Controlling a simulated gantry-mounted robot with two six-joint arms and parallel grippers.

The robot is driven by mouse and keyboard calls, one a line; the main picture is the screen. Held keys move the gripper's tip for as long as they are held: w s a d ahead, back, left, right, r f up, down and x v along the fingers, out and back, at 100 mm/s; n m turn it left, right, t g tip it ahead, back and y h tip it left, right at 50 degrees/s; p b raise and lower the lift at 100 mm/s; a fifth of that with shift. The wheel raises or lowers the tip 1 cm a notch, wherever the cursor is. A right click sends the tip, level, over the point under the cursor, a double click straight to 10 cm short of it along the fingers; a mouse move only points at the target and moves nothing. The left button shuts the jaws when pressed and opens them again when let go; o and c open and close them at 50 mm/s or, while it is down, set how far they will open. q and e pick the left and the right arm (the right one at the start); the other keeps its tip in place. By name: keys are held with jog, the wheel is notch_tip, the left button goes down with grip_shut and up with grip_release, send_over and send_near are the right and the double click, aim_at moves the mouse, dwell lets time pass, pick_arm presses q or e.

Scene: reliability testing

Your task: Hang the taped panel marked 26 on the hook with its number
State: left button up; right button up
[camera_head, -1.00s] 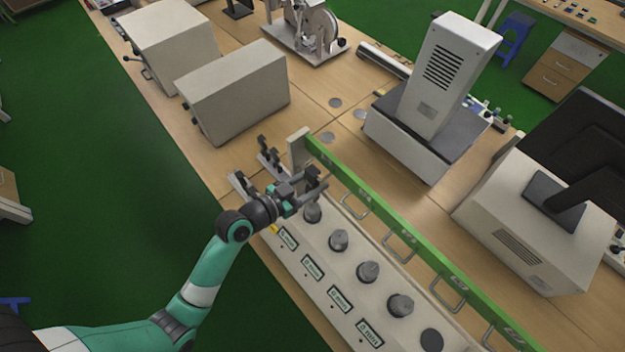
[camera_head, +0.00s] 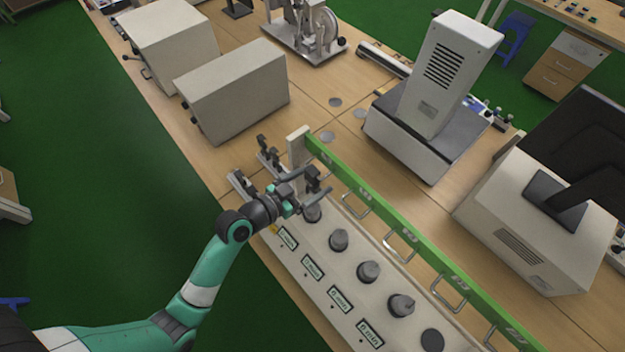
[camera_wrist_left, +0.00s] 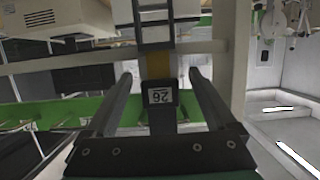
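The dark tab marked 26 (camera_wrist_left: 161,96) is in the left wrist view, its number upside down, with a yellowish strip beside it. My left gripper (camera_wrist_left: 160,85) is open, one finger on each side of the tab with gaps between. In the head view my left gripper (camera_head: 323,184) is at the near-left end of the green rail (camera_head: 385,217), around a dark upright piece (camera_head: 312,179). Wire hooks such as this one (camera_head: 400,246) hang along the rail. Its number labels are too small to read surely. The first hook is partly hidden by the gripper. My right gripper is out of view.
A pale fixture (camera_head: 318,243) with several grey knobs lies below the rail. Dark clips (camera_head: 264,147) stand left of the gripper. Grey boxes (camera_head: 235,92), a white instrument (camera_head: 436,100) and a monitor (camera_head: 580,160) stand around. Bare table (camera_head: 385,190) lies behind the rail.

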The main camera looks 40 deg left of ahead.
pick_arm(q)
jog(key=v, duration=1.1)
jog(key=shift+s+r, duration=0.15)
jog(key=shift+s, duration=0.2)
